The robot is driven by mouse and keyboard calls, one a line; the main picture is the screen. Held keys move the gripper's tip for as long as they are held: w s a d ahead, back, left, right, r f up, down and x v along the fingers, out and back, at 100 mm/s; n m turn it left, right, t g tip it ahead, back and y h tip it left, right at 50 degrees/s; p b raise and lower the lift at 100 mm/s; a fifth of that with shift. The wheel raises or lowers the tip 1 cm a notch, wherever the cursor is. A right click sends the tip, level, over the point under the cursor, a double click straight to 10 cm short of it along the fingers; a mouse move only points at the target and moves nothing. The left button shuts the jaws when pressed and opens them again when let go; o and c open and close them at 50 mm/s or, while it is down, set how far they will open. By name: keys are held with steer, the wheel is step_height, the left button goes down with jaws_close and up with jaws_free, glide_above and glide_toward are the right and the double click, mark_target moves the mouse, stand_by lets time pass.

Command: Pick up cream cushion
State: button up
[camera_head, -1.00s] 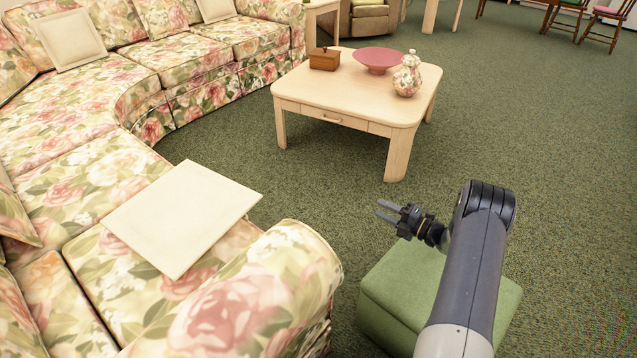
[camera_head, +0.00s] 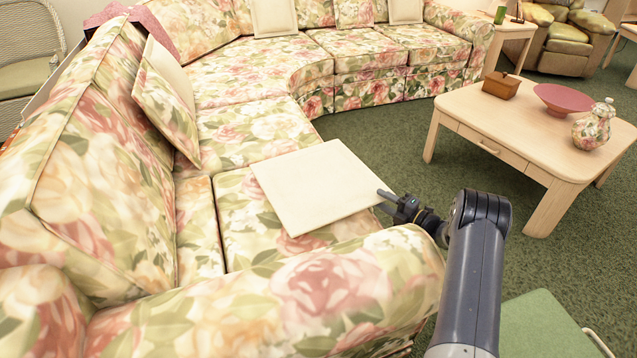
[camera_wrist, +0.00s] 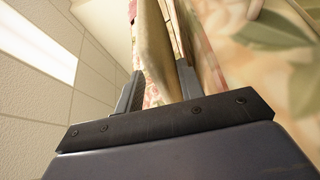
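The cream cushion (camera_head: 315,185) is a flat pale square on the near seat of the floral sofa, beside the near armrest. My gripper (camera_head: 384,201) is at the cushion's right corner in the head view. In the wrist view my gripper (camera_wrist: 158,88) has its two fingers apart, with the cushion's tan edge (camera_wrist: 155,50) showing between them. A strip of floral fabric shows beside the left finger, so the fingers do not look closed on the cushion. Exact contact is hard to see.
Other cushions (camera_head: 273,17) lean on the sofa back. A wooden coffee table (camera_head: 530,125) with a box, bowl and vase stands right. A green ottoman (camera_head: 545,325) is at lower right. Carpet between is clear.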

steer(key=shift+c, duration=0.2)
steer(key=shift+d, duration=0.1)
jaws_close()
steer(key=shift+r, duration=0.1)
